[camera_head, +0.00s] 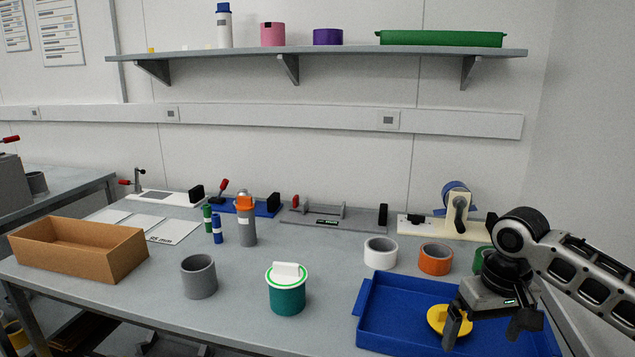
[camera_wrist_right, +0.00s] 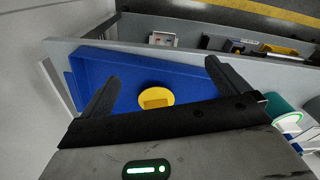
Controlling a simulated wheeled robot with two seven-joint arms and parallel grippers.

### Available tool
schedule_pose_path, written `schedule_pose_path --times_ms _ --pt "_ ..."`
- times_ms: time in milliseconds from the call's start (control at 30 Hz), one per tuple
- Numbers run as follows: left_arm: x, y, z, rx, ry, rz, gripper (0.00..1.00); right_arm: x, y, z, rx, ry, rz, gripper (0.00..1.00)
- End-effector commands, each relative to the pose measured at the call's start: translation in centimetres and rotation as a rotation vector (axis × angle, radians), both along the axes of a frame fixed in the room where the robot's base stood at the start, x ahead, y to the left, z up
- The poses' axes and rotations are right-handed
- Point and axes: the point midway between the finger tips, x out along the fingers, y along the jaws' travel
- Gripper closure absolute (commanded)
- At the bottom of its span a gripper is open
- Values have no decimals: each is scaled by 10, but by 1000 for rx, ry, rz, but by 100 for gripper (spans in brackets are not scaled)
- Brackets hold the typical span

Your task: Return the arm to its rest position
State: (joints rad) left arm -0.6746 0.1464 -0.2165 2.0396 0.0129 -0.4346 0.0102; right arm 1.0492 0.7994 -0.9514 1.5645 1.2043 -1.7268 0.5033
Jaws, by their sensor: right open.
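My right gripper (camera_head: 486,332) hangs over the blue tray (camera_head: 385,318) at the front right of the bench. Its fingers are apart with nothing between them. A yellow round lid with a raised handle (camera_head: 434,317) lies in the tray, partly behind one finger in the head view. In the right wrist view, the open fingers of the right gripper (camera_wrist_right: 165,85) stand either side of the yellow lid (camera_wrist_right: 170,97), which lies below them in the tray (camera_wrist_right: 120,65). My left gripper is not in view.
A teal pot with a white lid (camera_head: 287,296) and a grey cup (camera_head: 199,280) stand left of the tray. White (camera_head: 380,258) and orange (camera_head: 435,263) rolls stand behind it. A cardboard box (camera_head: 120,262) is at the left. A shelf (camera_head: 330,53) spans the wall above.

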Motion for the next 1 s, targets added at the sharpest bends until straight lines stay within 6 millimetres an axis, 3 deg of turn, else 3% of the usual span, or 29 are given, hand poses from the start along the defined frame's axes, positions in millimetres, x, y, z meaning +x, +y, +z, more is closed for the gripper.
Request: schedule_pose_path --times_ms 200,433,700,833,1000 --pt "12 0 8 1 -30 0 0 -3 38 -46 61 -64 87 0" --pt "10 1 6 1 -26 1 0 -16 88 -100 163 -168 179 0" --pt "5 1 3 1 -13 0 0 -66 164 -169 356 -425 229 0" --pt "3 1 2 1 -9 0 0 -98 176 -187 392 -571 191 0" --pt "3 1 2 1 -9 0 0 -144 161 -199 334 -739 125 0"
